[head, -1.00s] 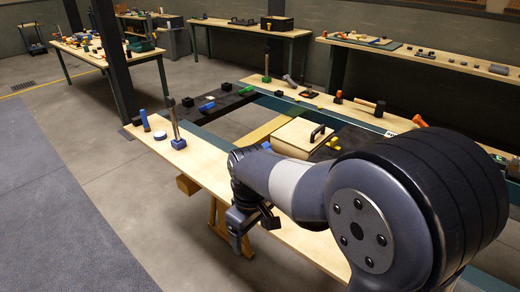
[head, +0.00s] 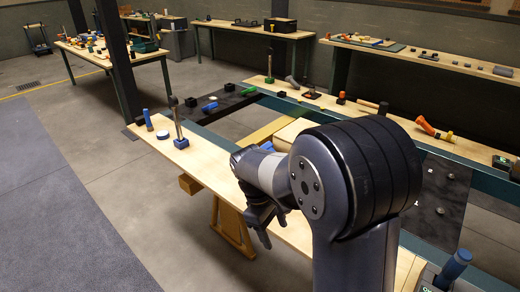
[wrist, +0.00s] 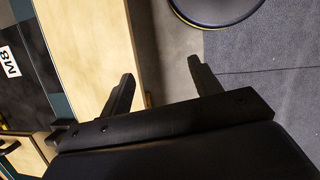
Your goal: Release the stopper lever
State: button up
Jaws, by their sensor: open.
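My gripper (head: 262,226) hangs open and empty beside the outer edge of the near wooden rail (head: 215,172). In the wrist view its two dark fingers (wrist: 160,73) are spread apart, with the rail's edge and grey floor beyond. A blue-handled lever (head: 456,266) on a small base with a green label stands at the bottom right of the head view, partly cut off. Another upright lever-like post (head: 176,120) stands on a blue block at the rail's far left end. I cannot tell which is the stopper lever. Neither shows in the wrist view.
A blue-handled tool (head: 147,119) and a blue-and-white disc (head: 162,135) lie near the post. A mallet (head: 378,106) and other tools line the far rail. A wooden trestle (head: 230,224) stands under the near rail. The floor left of the rail is clear.

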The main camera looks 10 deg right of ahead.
jog(key=w+d+f+g+h, duration=0.1)
jog(key=d+h, duration=0.1)
jog(key=d, duration=0.4)
jog(key=w+d+f+n+g+h+b, duration=0.1)
jog(key=w+d+f+g+h, duration=0.1)
jog(key=d, duration=0.4)
jog(key=w+d+f+n+g+h, duration=0.1)
jog(key=d+f+g+h, duration=0.1)
jog(key=d+h, duration=0.2)
jog(key=shift+w+d+b, duration=0.2)
jog(key=shift+d, duration=0.5)
jog(key=shift+w+d+b, duration=0.2)
jog(key=shift+d, duration=0.5)
jog(key=c, duration=0.9)
jog(key=shift+w+d+g+h, duration=0.1)
jog(key=shift+d+g+h, duration=0.2)
jog(key=shift+d+g, duration=0.15)
jog(key=c, duration=0.3)
grip_shut()
